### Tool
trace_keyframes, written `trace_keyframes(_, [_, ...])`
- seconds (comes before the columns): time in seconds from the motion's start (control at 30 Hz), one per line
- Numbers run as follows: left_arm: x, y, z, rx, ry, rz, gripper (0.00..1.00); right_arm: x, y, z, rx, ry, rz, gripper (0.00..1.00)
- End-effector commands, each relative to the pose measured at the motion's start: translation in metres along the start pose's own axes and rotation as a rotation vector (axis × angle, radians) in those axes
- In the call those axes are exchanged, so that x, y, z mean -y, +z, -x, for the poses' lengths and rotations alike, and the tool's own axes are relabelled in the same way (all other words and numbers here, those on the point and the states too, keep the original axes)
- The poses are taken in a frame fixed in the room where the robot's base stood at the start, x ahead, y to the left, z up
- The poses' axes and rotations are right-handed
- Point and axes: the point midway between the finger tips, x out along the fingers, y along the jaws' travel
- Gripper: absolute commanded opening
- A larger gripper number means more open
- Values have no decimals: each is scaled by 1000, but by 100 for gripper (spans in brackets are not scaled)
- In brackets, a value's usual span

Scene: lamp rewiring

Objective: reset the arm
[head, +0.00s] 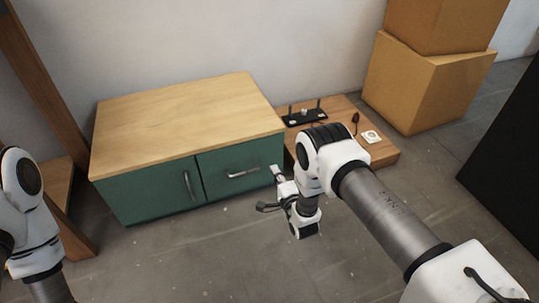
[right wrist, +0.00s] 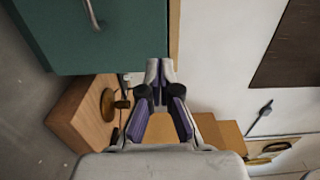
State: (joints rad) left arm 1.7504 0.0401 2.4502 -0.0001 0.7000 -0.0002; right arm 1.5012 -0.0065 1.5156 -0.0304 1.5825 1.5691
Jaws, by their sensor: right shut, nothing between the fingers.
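My right gripper (head: 276,172) is in front of the green cabinet's right end, beside the drawer front. In the right wrist view my right gripper (right wrist: 160,68) has its fingertips together with nothing between them. The right arm comes in from the lower right, bends at a raised elbow and drops to the wrist. In the head view I cannot tell whether the fingers touch the cabinet. Of my left arm only links show at the left edge; its gripper is out of view.
The green cabinet (head: 150,190) has a wooden top, a closed door and a closed drawer with a handle (head: 243,173). A low wooden platform (head: 385,158) holds a black rack (head: 304,117) and a white square piece (head: 371,137). Cardboard boxes (head: 420,90) stand behind. Floor in front is clear.

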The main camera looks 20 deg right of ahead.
Motion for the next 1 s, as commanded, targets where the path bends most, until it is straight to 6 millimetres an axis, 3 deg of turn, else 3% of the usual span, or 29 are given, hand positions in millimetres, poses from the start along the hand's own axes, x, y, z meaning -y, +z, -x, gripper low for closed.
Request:
trace_keyframes(0.2, [0, 0, 3, 0, 0, 0, 37, 4, 0, 4, 0, -6, 0, 0])
trace_keyframes(0.33, [0, 0, 10, 0, 0, 0, 37, 36, -4, -8, -6, -37, 2, 0])
trace_keyframes(0.37, [0, 0, 14, 1, 0, 0, 37, 45, -7, -4, -10, -21, 1, 0])
trace_keyframes(0.43, [0, 0, 17, 0, 0, 0, 37, 41, -10, 17, -19, 85, 10, 0])
trace_keyframes(0.57, [0, 0, 23, 0, 0, 0, 37, 9, -14, 87, 12, 427, 217, 0])
trace_keyframes(0.7, [0, 0, 27, 0, 0, 0, 37, -22, -13, 188, 184, 803, 508, 0])
trace_keyframes(0.8, [0, 0, 28, 0, 0, 0, 37, -33, -9, 260, 374, 1013, 686, 0])
trace_keyframes(1.0, [0, 0, 27, 0, 0, 0, 37, -34, -2, 373, 809, 1255, 938, 0])
